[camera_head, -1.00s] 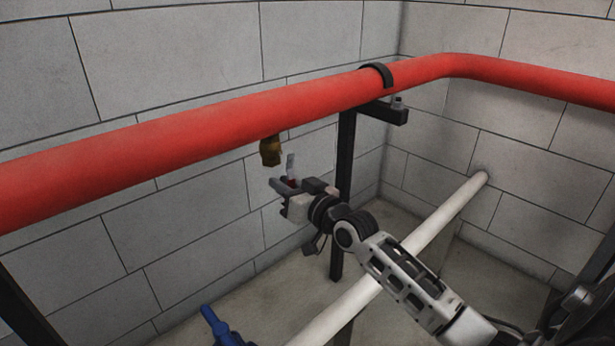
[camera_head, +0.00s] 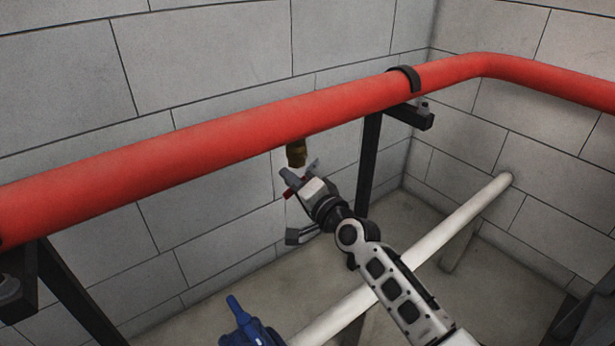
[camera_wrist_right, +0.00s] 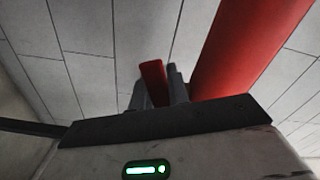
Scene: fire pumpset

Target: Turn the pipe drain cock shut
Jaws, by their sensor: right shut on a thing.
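The brass drain cock (camera_head: 296,153) hangs from the underside of the red pipe (camera_head: 200,155). Its red lever (camera_head: 289,194) shows just below the brass body, partly hidden by the fingers. My right gripper (camera_head: 300,176) is right under the cock. In the right wrist view, the red lever (camera_wrist_right: 154,83) stands between the two grey fingers of my right gripper (camera_wrist_right: 157,88), which is shut on it. The fingers hide the lever's root, so the cock's exact angle is hard to tell. My left gripper is not in view.
A black pipe support (camera_head: 370,160) stands right of the cock. A white pipe (camera_head: 455,220) runs low behind my right arm. A blue fitting (camera_head: 248,328) is at the bottom. The block wall (camera_head: 215,60) is close behind the red pipe.

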